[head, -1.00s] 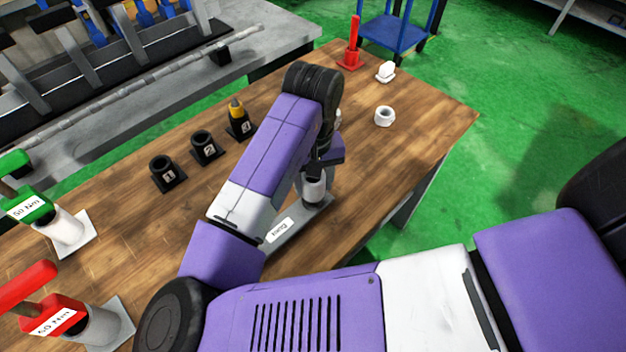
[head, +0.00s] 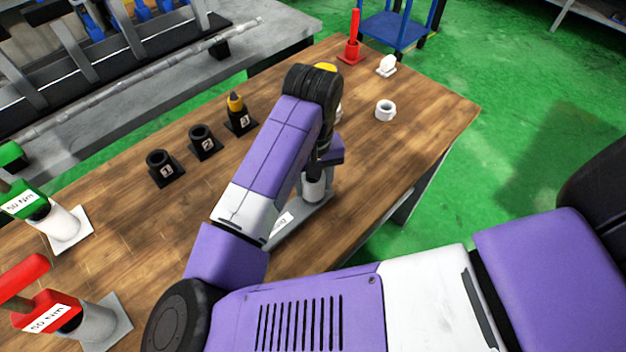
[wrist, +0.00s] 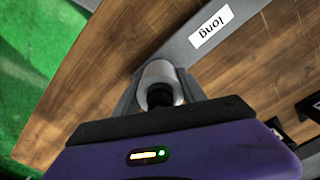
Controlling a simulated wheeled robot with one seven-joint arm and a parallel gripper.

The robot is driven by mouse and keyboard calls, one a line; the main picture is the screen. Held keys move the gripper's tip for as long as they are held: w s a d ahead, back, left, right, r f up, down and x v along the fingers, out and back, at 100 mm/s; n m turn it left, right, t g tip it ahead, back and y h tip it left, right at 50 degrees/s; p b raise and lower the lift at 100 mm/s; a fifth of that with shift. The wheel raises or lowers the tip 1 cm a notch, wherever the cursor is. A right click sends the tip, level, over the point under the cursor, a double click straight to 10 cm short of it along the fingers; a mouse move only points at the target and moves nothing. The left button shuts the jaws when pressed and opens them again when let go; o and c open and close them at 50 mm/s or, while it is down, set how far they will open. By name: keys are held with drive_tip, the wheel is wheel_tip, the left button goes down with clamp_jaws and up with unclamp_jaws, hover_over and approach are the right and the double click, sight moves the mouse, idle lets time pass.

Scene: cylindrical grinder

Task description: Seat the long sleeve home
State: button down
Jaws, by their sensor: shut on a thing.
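A short silver-grey cylinder, which I take for the long sleeve (head: 315,189), stands upright at the far end of a grey plate (head: 300,220). The plate's label reads "long" in the wrist view (wrist: 211,27). There the sleeve (wrist: 157,72) shows just beyond my gripper's dark front edge, with a dark round part at its near end. My gripper (head: 319,166) is directly above the sleeve and shut on its upper end.
Black holders 1 (head: 164,168), 2 (head: 205,142) and 3 (head: 238,120) stand left; a yellow-tipped piece is in 3. A white ring (head: 385,110), white piece (head: 387,66) and red stand (head: 351,45) are far right. Green (head: 22,203) and red (head: 50,308) handled tools stand near left.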

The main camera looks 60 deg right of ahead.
drive_tip(key=c, duration=0.6)
unclamp_jaws()
wheel_tip(320, 180, up, 8)
drive_tip(key=shift+f, duration=0.15)
drive_tip(key=shift+d, duration=0.1)
